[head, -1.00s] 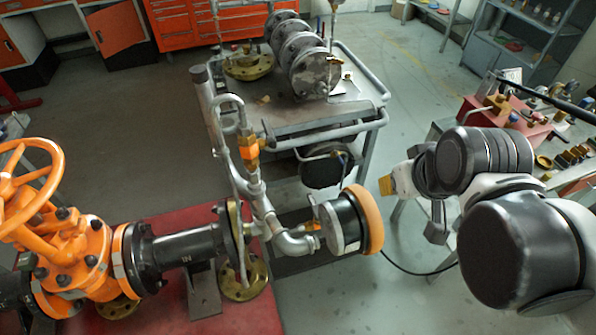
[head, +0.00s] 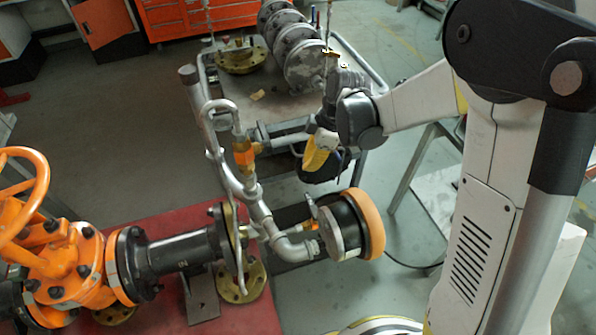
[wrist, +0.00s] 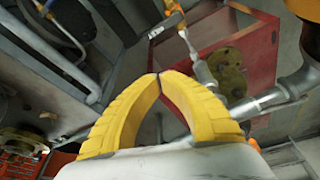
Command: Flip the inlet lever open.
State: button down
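A grey pipe assembly (head: 225,170) rises from the flange beside the orange gate valve (head: 75,265). An orange valve piece (head: 244,153) sits on its upright pipe, with a small brass part at its right. A small orange piece (head: 310,224) shows beside the round gauge (head: 348,224). I cannot tell which small part is the inlet lever. My gripper (head: 312,168) is in the air to the right of the upright pipe and above the gauge, apart from both. In the wrist view its yellow fingers (wrist: 158,76) meet at the tips, with nothing seen between them.
A metal trolley (head: 352,62) with several flanges stands behind the pipes. The gate valve's assembly rests on a red surface (head: 160,218). Orange cabinets (head: 190,18) are at the back. Open floor (head: 120,110) lies at the left.

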aim_at(312, 206)
jog(key=a+f+n+g, duration=0.1)
jog(key=a+f+n, duration=0.2)
jog(key=f, duration=0.5)
jog(key=shift+w+n+g, duration=0.3)
jog(key=shift+w+n, duration=0.1)
jog(key=shift+n, duration=0.2)
jog(key=shift+a+f, duration=0.1)
jog(key=shift+f, duration=0.05)
jog(key=w+b+x, duration=0.1)
jog(key=b+x, duration=0.3)
jog(key=x, duration=0.6)
jog(key=d, duration=0.3)
jog(key=shift+d, duration=0.3)
jog(key=shift+w, duration=0.25)
jog(key=shift+d+b, duration=0.15)
jog(key=shift+b, duration=0.15)
